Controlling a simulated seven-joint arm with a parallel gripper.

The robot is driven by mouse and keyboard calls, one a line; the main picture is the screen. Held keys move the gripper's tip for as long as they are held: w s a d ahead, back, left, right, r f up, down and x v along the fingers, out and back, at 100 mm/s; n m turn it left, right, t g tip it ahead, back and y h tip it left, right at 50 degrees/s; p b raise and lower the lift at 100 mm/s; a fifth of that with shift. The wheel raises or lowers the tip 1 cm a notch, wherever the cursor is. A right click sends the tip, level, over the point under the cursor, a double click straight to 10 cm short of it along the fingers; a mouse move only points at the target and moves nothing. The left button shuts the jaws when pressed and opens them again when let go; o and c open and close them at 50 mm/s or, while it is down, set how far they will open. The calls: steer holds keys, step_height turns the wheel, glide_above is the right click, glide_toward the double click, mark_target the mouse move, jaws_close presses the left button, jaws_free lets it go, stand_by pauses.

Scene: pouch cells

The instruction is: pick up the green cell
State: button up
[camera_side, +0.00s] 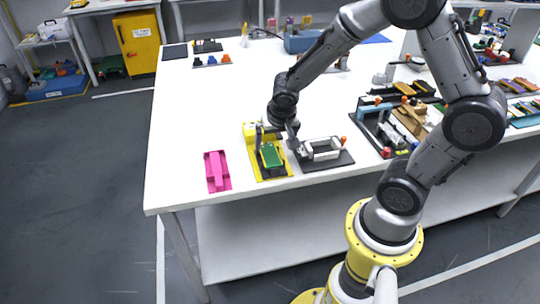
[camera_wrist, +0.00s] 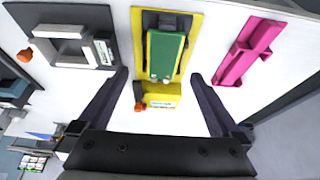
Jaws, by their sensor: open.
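The green cell (camera_side: 270,155) lies in a dark holder on a yellow base (camera_side: 256,174) near the table's front edge. In the wrist view the green cell (camera_wrist: 165,54) is a flat oblong with two small light spots at its near end. My gripper (camera_side: 275,140) is just behind and above the yellow base. In the wrist view my open gripper (camera_wrist: 160,75) has its two dark fingers well apart, one on each side of the yellow base, with the cell between and beyond them. Nothing is held.
A pink fixture (camera_side: 217,171) stands left of the yellow base. A dark plate with a white frame (camera_side: 322,150) and an orange knob stands close on the right. More fixtures (camera_side: 400,118) crowd the table's right side. The white table (camera_side: 190,115) is clear behind the pink fixture.

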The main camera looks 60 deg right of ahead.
mark_target(270, 154)
steer(key=shift+x, duration=2.8)
steer(key=shift+w+a+r, duration=0.1)
steer(key=shift+w+a, duration=0.05)
steer(key=shift+w, duration=0.05)
steer(key=c, duration=1.3)
steer(key=shift+r, duration=0.15)
